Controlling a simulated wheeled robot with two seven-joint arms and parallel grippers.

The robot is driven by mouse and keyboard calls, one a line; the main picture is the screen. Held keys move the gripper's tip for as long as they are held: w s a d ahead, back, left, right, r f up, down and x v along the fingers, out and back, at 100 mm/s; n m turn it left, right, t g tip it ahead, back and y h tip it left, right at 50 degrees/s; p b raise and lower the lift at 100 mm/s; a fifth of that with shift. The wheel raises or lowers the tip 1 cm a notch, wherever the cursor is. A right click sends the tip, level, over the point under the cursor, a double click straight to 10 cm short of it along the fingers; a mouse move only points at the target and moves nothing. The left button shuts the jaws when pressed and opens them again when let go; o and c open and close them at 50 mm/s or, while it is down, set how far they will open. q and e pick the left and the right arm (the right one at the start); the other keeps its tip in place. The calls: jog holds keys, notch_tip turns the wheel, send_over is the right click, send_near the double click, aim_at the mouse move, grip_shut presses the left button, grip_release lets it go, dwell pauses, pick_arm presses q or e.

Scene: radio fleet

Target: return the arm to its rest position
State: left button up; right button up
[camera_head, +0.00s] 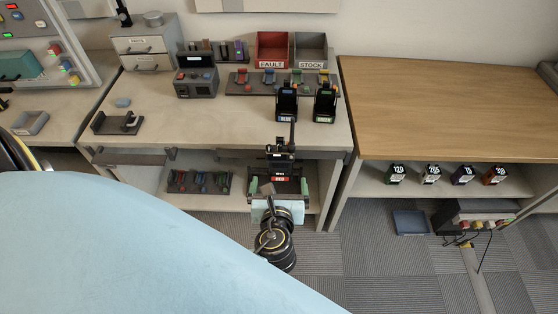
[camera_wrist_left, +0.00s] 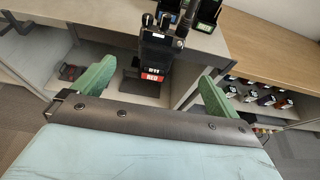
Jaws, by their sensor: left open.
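My left gripper (camera_head: 279,186) reaches in from the bottom of the head view to the front of the grey workbench (camera_head: 225,125). Its two green fingers also show in the left wrist view (camera_wrist_left: 156,86), spread wide apart with nothing gripped. A black radio (camera_head: 280,153) with a red label and an antenna is just beyond the fingers. In the left wrist view the radio (camera_wrist_left: 154,52) is between the finger directions, with clear gaps on both sides. I cannot tell what it rests on. My right gripper is not in view.
Two radios (camera_head: 287,103) (camera_head: 324,103) stand near the bench's right side, before a red FAULT bin (camera_head: 272,64) and a grey STOCK bin (camera_head: 311,64). A wooden table (camera_head: 450,110) adjoins on the right, its top clear. Several batteries (camera_head: 431,174) stand on its lower shelf.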

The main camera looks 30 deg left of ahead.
pick_arm(q)
jog(key=shift+f, duration=0.1)
jog(key=s+d+f+n+g+h+b, duration=0.1)
jog(key=s+f+n+g+h, duration=0.35)
jog(key=f, duration=0.85)
jog(key=s+d+f+n+g+h+b, duration=0.15)
jog(key=s+f+n, duration=0.45)
jog(key=f, duration=0.7)
jog(key=s+a+f+n+g, duration=0.1)
jog(key=s+f+n, duration=0.3)
jog(key=s, duration=0.3)
jog(key=s+a+f+n+g, duration=0.2)
jog(key=s+f+n, duration=0.3)
jog(key=s+n, duration=0.2)
jog(key=s+a+f+n+g+h, duration=0.1)
jog(key=s+a+f+n+g, duration=0.1)
jog(key=s+f+n, duration=0.3)
jog(key=s+n, duration=0.1)
jog(key=s, duration=0.3)
jog(key=shift+b, duration=0.35)
